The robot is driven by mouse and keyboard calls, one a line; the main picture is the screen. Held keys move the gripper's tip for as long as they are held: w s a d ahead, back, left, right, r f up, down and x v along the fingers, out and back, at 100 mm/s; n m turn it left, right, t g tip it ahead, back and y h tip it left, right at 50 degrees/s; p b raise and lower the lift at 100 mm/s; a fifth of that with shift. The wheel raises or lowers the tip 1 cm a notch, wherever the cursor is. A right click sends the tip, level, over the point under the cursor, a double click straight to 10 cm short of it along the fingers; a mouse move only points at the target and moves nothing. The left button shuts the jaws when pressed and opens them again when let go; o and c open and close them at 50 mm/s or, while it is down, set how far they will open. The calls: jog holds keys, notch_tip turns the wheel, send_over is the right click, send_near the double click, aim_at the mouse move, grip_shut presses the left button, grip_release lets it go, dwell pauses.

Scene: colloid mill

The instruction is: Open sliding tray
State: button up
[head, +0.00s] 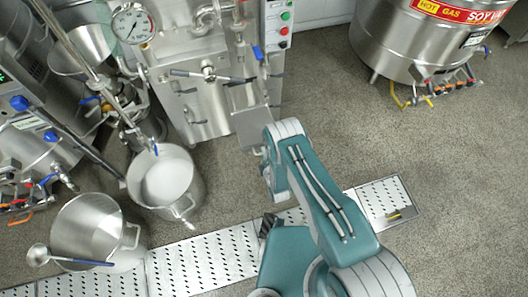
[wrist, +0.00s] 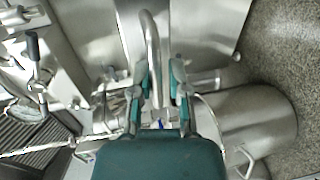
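In the head view, a grey steel tray-like part (head: 252,128) juts from the front of the steel machine, just left of my arm; I cannot tell how far it is slid out. In the wrist view, my gripper (wrist: 158,75) has its two teal fingers apart. A curved steel bar (wrist: 152,45), like a handle or pipe, shows between them, with visible gaps on both sides. I cannot tell how deep it lies between the fingers. Flat steel panels (wrist: 205,25) lie beyond. In the head view my gripper is mostly hidden by my arm.
A steel pot (head: 165,182) and a larger pot (head: 90,232) with a ladle (head: 70,259) stand at left. The machine carries a gauge (head: 133,23) and blue-tipped levers. A soy milk boiler (head: 425,40) stands upper right. A floor drain grate (head: 205,262) crosses below. Floor at right is clear.

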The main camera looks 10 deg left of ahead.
jog(key=shift+o, duration=0.7)
jog(key=shift+s+f, duration=0.1)
jog(key=v, duration=1.2)
jog(key=shift+a, duration=0.1)
